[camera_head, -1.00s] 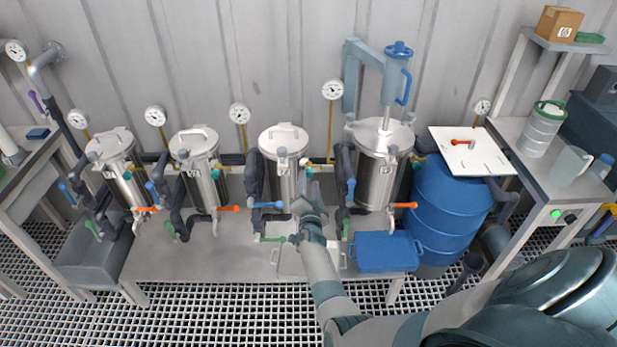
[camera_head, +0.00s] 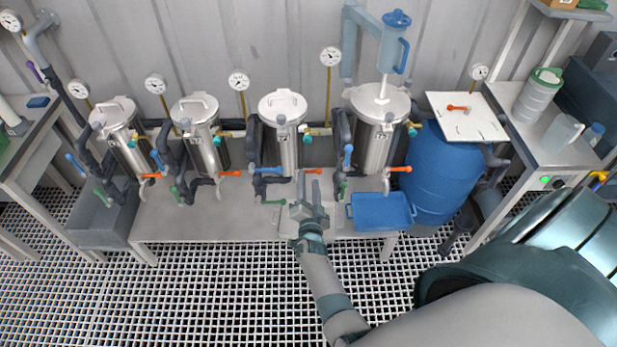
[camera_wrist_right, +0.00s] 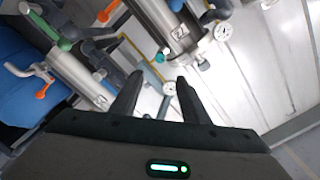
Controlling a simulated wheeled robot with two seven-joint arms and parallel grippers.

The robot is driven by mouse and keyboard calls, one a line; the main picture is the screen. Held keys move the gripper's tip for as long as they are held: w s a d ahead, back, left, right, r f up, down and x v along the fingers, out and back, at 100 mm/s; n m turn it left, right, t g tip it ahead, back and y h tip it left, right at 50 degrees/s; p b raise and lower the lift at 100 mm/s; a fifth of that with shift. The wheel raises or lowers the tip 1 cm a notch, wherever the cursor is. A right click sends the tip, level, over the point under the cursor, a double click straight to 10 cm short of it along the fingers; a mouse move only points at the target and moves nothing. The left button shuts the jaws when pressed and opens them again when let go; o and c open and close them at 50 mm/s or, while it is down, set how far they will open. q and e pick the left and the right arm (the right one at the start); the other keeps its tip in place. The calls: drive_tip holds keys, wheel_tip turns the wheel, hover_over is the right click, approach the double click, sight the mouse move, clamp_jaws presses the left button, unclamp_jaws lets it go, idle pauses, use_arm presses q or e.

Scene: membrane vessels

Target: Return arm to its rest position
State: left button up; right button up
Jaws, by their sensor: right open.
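My right arm comes in from the lower right in the head view, and its gripper (camera_head: 308,186) is in front of the third steel vessel (camera_head: 287,140), above the bench's front edge. The gripper is open and empty. Its two dark fingers (camera_wrist_right: 155,98) stand apart in the right wrist view, with nothing between them. That view is tilted and shows steel vessels and valve handles beyond the fingertips. My left gripper is not in view.
Several steel vessels with red, blue and green valve handles line the bench (camera_head: 200,225). A blue tray (camera_head: 382,211) lies right of the gripper, before a blue barrel (camera_head: 440,175) with a white board (camera_head: 467,117). Open grating floor (camera_head: 230,295) lies in front.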

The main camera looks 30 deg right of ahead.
drive_tip(key=shift+f, duration=0.1)
idle(0.4)
drive_tip(key=s+a+f+n+g+y+b, duration=0.2)
drive_tip(key=s+a+f+n+y+b, duration=0.3)
drive_tip(key=f, duration=0.7)
drive_tip(key=s+a+f+n+g+y+b, duration=0.15)
drive_tip(key=s+a+f, duration=0.25)
drive_tip(key=s+f, duration=0.6)
drive_tip(key=s+a+f+n+g+y+b, duration=0.2)
drive_tip(key=s+a+f+n, duration=0.25)
drive_tip(key=f, duration=0.95)
drive_tip(key=s+f+n+g+b, duration=0.2)
drive_tip(key=s+f, duration=0.4)
drive_tip(key=s, duration=0.6)
drive_tip(key=s+d+f+n+g+b, duration=0.1)
drive_tip(key=s+f+g, duration=0.3)
drive_tip(key=s, duration=0.8)
drive_tip(key=s+f+n+g+b, duration=0.3)
drive_tip(key=s+f, duration=0.6)
drive_tip(key=s, duration=0.3)
drive_tip(key=shift+d+n+y, duration=0.25)
drive_tip(key=shift+n+y, duration=0.1)
drive_tip(key=shift+n, duration=0.25)
